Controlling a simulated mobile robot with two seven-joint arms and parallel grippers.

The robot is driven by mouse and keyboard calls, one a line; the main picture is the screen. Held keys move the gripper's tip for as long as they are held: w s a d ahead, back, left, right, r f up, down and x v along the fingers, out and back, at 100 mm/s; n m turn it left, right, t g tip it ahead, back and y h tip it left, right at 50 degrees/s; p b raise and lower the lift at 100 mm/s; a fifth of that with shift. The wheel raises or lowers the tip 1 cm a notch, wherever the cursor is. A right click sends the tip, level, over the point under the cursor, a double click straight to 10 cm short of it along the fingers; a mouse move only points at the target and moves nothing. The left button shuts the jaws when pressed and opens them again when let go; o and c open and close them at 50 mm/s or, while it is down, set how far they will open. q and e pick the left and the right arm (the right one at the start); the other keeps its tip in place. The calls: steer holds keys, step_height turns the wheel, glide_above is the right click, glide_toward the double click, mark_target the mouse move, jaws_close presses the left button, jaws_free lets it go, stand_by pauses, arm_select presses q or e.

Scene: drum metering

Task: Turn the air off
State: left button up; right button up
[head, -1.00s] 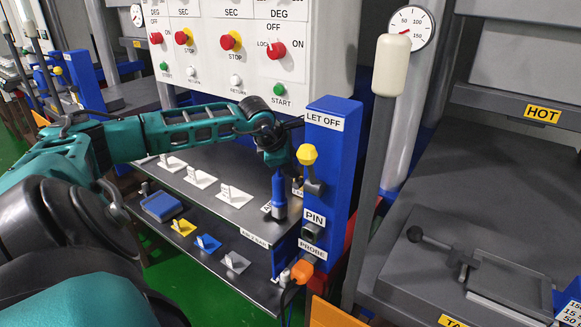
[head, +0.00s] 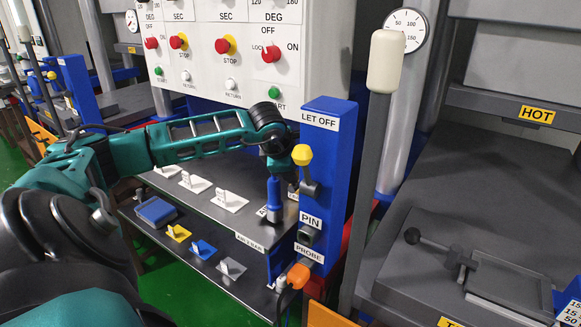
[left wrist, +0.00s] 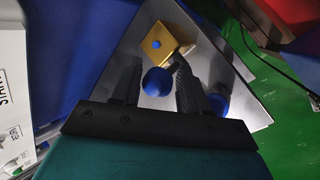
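A blue upright cylinder (head: 274,200) stands near the shelf's right end, above a front-edge label that seems to read AIR 2 BAR (head: 261,242). My left gripper is mostly hidden behind my arm in the head view, just above this cylinder. In the left wrist view, the left gripper (left wrist: 156,72) has its two dark fingers apart, with a round blue top (left wrist: 157,82) between them. Whether they touch it is unclear. A gold-coloured block (left wrist: 165,42) with a blue dot lies beyond the fingertips. My right gripper is out of view.
Right of the gripper stands a blue post (head: 337,165) with a yellow-knobbed lever (head: 303,155) and an orange plug (head: 298,275) low down. A grey lever with a cream grip (head: 386,62) rises further right. The control panel (head: 320,30) is behind.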

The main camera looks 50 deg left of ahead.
arm_select(q)
steer(key=shift+o, duration=1.4)
steer(key=shift+r, duration=0.1)
step_height(320, 180, up, 20)
steer(key=p, duration=0.3)
steer(key=shift+c, duration=0.2)
